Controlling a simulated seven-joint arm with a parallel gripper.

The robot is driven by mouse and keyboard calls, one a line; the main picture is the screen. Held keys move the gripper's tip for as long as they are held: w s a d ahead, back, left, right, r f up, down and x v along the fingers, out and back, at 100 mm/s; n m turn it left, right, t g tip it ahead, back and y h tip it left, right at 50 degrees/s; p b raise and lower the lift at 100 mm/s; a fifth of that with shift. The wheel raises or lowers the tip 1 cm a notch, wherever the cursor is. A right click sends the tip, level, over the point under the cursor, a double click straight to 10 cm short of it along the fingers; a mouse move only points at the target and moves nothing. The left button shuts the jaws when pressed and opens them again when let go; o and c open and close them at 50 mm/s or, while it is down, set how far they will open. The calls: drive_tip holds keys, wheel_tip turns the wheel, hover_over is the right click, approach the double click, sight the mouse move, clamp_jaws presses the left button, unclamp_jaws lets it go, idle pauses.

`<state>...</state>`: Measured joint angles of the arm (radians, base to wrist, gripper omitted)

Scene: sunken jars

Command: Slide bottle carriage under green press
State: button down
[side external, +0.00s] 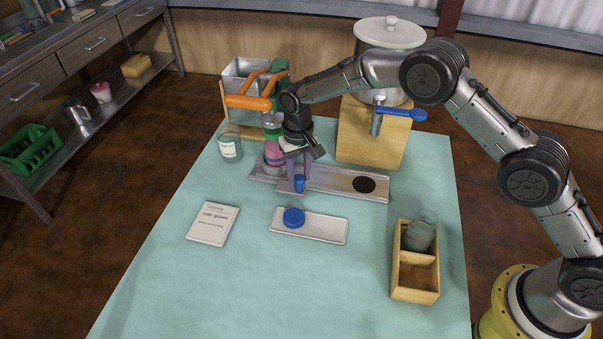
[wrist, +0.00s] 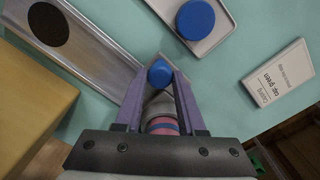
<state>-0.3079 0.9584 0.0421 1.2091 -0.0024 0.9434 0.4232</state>
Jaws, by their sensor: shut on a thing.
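My gripper (side external: 299,180) is down at the metal track (side external: 330,181), its purple fingers shut on a small blue knob (wrist: 160,73), which seems to be the carriage's handle. A bottle with pink and dark bands (side external: 273,154) stands just left of my gripper in the side view, at the track's left end. It shows partly between the fingers in the wrist view (wrist: 164,125). The green press (side external: 272,121) is directly behind and above the bottle, near orange levers (side external: 249,102). Whether the bottle is fully beneath it cannot be told. The carriage base is mostly hidden.
A black disc (side external: 364,184) marks the track's right end. A wooden block (side external: 370,140) with a blue-handled tap stands behind. A clear labelled jar (side external: 230,146) stands at left. A tray (side external: 325,228) with a blue cap, a card (side external: 213,224) and a wooden box (side external: 415,281) lie in front.

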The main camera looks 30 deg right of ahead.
drive_tip(key=c, duration=0.6)
unclamp_jaws()
drive_tip(key=shift+w+a+r, duration=0.15)
drive_tip(key=shift+w+a, duration=0.1)
drive_tip(key=shift+w, duration=0.05)
drive_tip(key=shift+c, duration=0.2)
drive_tip(key=shift+o, duration=0.7)
drive_tip(key=shift+s+d, duration=0.1)
wheel_tip(320, 180, up, 14)
